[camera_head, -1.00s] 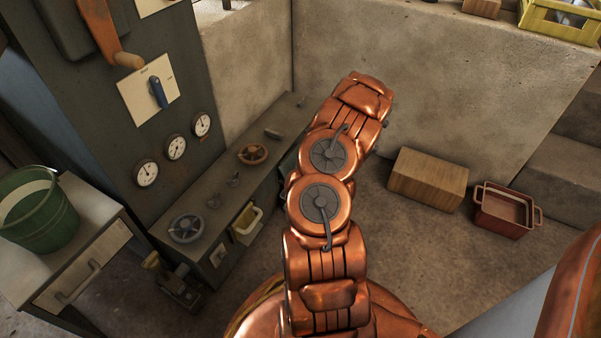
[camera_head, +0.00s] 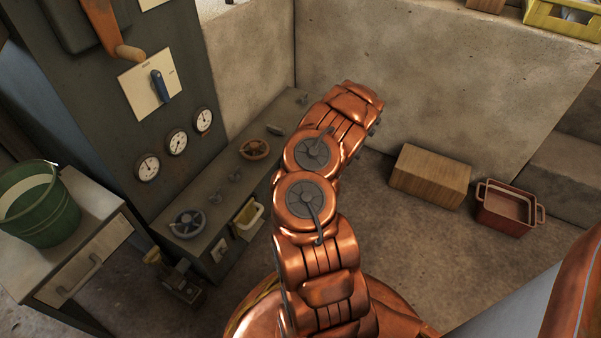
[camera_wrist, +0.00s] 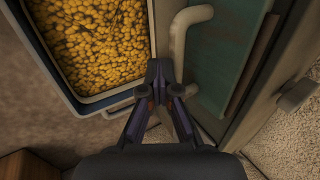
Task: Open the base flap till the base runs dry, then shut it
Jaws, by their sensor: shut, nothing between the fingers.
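In the wrist view a teal panel (camera_wrist: 225,50), which may be the base flap, stands in a grey frame at the right. A pale bent handle (camera_wrist: 178,45) runs beside its left edge. My gripper (camera_wrist: 162,68) is shut and empty, with its fingertips close to the lower end of that handle; I cannot tell whether they touch it. To the left is a tub (camera_wrist: 117,97) with a pale rim, filled with yellow grains (camera_wrist: 100,45). In the head view my arm hides the gripper, the panel and the tub.
The head view shows a low grey bench with a dark handwheel (camera_head: 187,223) and a brown one (camera_head: 254,149). A green bucket (camera_head: 40,215) stands on a cabinet at the left. A wooden block (camera_head: 430,177) and a red tub (camera_head: 507,212) sit on the floor at the right.

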